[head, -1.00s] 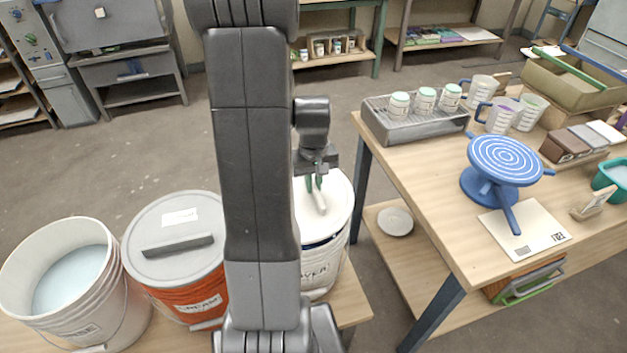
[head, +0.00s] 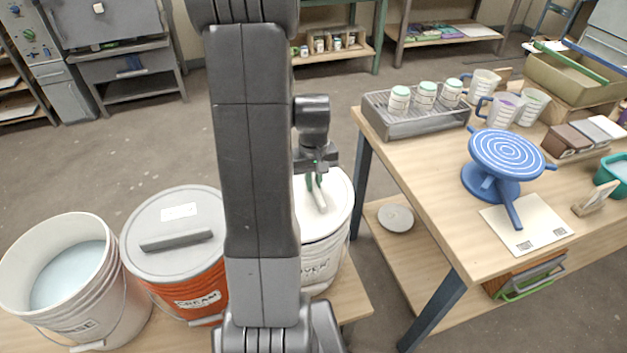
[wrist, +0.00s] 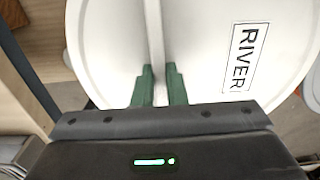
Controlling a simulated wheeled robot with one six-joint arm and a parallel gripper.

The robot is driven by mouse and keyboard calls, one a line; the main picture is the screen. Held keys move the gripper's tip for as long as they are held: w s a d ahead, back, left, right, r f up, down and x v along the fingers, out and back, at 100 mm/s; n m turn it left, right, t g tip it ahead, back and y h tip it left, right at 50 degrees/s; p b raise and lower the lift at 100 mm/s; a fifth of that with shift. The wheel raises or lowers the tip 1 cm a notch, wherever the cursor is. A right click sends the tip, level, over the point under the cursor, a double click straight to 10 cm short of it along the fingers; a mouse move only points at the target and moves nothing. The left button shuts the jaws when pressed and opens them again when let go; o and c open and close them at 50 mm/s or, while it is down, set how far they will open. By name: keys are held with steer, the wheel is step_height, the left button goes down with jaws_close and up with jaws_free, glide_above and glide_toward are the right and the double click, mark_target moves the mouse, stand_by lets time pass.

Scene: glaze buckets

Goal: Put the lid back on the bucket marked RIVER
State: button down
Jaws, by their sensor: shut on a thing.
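A white lid (head: 338,212) with a bar handle (wrist: 154,35) lies level over the mouth of a white bucket (head: 322,268), partly behind my arm in the head view. The bucket's label shows only "VER"; the rest is hidden. In the wrist view the lid (wrist: 205,40) carries a label reading RIVER. My gripper (head: 316,180), with green fingers, is shut on the lid's handle; it also shows in the wrist view (wrist: 159,72). No gap shows between lid and rim on the visible side. Whether the lid is fully seated all round I cannot tell.
A grey-lidded orange bucket (head: 182,240) marked CREAM stands left of my arm, and an open white bucket (head: 110,290) with pale blue glaze stands farther left. A worktable (head: 425,180) with jars, jugs and a blue banding wheel (head: 505,160) is at right.

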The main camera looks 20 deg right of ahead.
steer(key=shift+f+b, duration=0.7)
steer(key=shift+f, duration=0.15)
stand_by(1.4)
steer(key=c, duration=0.9)
jaws_free()
steer(key=shift+r, duration=0.15)
steer(key=shift+r+p, duration=2.7)
steer(key=shift+r, duration=0.7)
jaws_close()
